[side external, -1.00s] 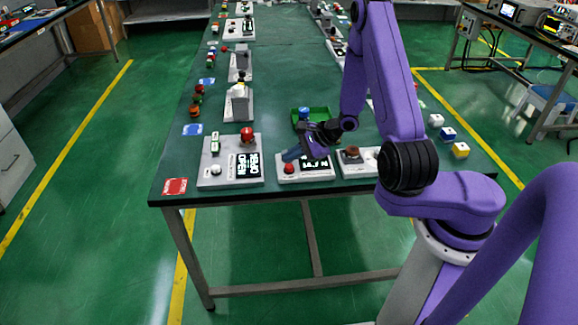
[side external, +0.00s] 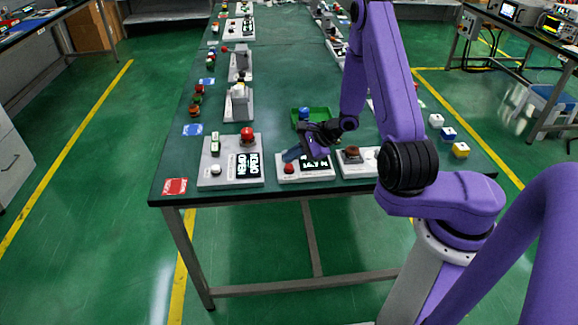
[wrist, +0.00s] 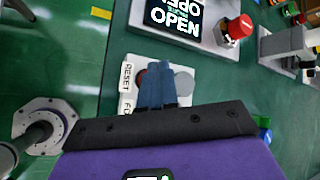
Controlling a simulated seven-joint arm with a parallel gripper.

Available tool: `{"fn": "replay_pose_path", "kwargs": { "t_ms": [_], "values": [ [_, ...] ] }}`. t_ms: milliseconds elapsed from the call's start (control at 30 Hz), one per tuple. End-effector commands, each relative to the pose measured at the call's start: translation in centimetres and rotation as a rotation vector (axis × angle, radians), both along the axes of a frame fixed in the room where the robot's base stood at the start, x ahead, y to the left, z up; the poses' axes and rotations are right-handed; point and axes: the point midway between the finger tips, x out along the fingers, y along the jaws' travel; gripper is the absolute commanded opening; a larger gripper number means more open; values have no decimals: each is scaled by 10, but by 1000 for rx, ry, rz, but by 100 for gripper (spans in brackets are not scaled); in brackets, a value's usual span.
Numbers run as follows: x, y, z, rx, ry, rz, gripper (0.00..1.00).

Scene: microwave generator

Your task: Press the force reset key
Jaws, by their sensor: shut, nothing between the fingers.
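A small white panel (side external: 309,179) stands near the table's front edge, with a red button (side external: 289,169) at its front left and a lit display (side external: 318,163). In the wrist view, a label (wrist: 127,88) on the panel reads "RESET", with "FO" partly cut off. The red button (wrist: 139,76) there is partly hidden by my fingers, and a grey round part (wrist: 186,81) shows on their other side. My gripper (side external: 289,156) is shut and empty. Its blue fingers (wrist: 156,86) are over the panel, close to the red button. I cannot tell whether they touch it.
Left of it is a larger panel (side external: 214,176) with a red knob (side external: 247,134) and a display reading "OPEN" (side external: 248,165). Right of it is a panel with a brown-red knob (side external: 352,154). A green tray (side external: 323,111) lies behind. Small cubes (side external: 448,133) stand at the right.

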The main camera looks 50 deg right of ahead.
Motion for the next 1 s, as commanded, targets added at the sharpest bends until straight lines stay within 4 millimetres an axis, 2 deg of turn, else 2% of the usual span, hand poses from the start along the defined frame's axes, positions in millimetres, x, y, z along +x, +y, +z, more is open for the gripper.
{"fn": "replay_pose_path", "kwargs": {
  "t_ms": [400,1000],
  "values": [
    [0,0,-8,1,0,1,0],
    [0,0,-11,0,0,0,0]
  ]
}}
